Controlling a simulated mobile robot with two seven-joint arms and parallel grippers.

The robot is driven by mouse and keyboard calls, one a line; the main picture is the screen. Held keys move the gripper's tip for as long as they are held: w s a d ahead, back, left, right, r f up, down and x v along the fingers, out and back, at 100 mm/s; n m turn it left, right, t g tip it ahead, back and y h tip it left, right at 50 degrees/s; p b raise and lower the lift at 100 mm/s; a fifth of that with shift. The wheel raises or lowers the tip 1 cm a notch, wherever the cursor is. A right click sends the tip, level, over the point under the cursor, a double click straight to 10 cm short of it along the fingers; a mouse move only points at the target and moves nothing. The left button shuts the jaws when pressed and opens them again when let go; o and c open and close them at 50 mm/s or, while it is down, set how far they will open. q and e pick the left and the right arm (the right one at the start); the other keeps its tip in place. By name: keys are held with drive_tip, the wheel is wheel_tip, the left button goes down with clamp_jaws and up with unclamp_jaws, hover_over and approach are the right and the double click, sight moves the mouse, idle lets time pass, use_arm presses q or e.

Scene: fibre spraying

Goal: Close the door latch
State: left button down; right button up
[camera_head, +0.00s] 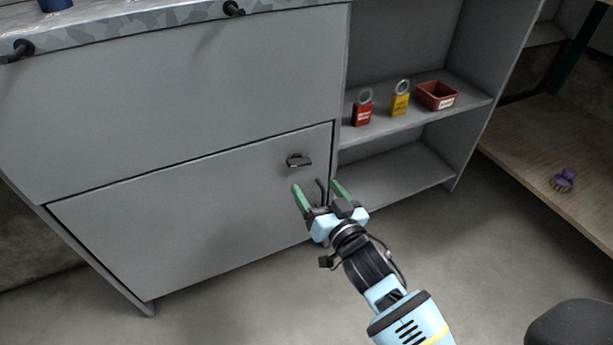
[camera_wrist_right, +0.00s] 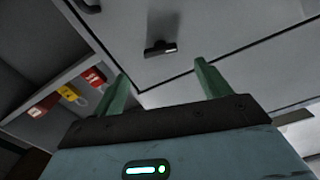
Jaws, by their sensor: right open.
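The door latch (camera_head: 298,161) is a small dark handle near the upper right corner of the grey lower cabinet door (camera_head: 190,215). The door sits flush in its frame. My right gripper (camera_head: 317,188) is open and empty, with green fingers below and slightly right of the latch, apart from it. In the right wrist view the latch (camera_wrist_right: 160,48) shows beyond and between the open fingertips (camera_wrist_right: 160,80). My left gripper is in neither view.
Open shelves right of the door hold a red padlock (camera_head: 363,108), a yellow padlock (camera_head: 400,100) and a red bin (camera_head: 436,95). A wooden shelf (camera_head: 540,140) with a purple-topped brush (camera_head: 563,180) stands at the right. The floor before the cabinet is clear.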

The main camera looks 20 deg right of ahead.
sight(301, 165)
drive_tip(key=w+b, duration=0.2)
drive_tip(key=w, duration=0.5)
drive_tip(key=shift+a+b, duration=0.15)
drive_tip(key=shift+b, duration=0.15)
drive_tip(key=shift+w, duration=0.4)
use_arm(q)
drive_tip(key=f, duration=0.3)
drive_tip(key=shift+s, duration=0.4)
